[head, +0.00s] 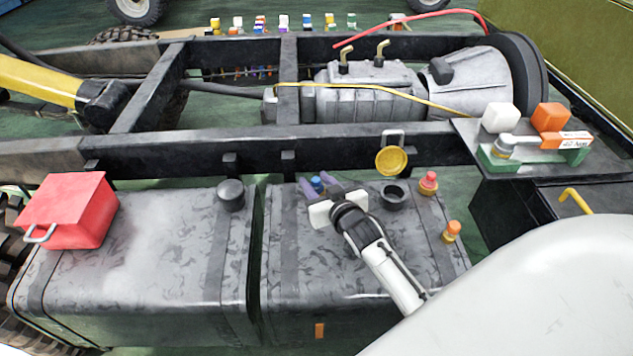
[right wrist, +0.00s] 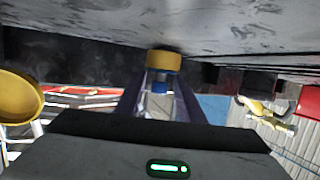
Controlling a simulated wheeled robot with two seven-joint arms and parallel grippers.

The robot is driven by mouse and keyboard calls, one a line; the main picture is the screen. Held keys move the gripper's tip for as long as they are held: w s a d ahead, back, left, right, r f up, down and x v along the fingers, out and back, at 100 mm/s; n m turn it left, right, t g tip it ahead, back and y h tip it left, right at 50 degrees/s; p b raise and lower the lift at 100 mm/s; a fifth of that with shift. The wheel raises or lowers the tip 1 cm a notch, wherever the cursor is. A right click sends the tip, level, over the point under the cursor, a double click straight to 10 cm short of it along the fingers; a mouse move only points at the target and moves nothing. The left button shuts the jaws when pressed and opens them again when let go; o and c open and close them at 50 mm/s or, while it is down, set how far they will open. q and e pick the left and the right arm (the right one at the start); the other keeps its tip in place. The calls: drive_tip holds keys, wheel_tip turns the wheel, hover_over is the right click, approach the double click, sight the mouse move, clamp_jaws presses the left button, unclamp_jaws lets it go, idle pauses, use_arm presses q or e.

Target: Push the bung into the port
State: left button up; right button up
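A small blue piece (head: 317,184), apparently the bung, stands near the back edge of the right tank. In the right wrist view the blue piece (right wrist: 160,87) is between my fingers, in line with a yellow collar (right wrist: 163,63) against the tank. I cannot tell how deep it sits. My left gripper is not in view. The port is not clearly shown; the yellow collar may be it.
A black filler neck (head: 393,195) with a raised yellow lid (head: 391,161) stands right of my gripper, near a red cap (head: 428,183) and an orange cap (head: 452,231). A red box (head: 68,205) sits on the left tank. The chassis rail (head: 270,148) runs behind.

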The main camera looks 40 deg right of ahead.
drive_tip(key=shift+s, duration=0.1)
drive_tip(key=p+v, duration=0.1)
drive_tip(key=v, duration=0.9)
drive_tip(key=shift+p, duration=0.4)
drive_tip(key=shift+s, duration=0.1)
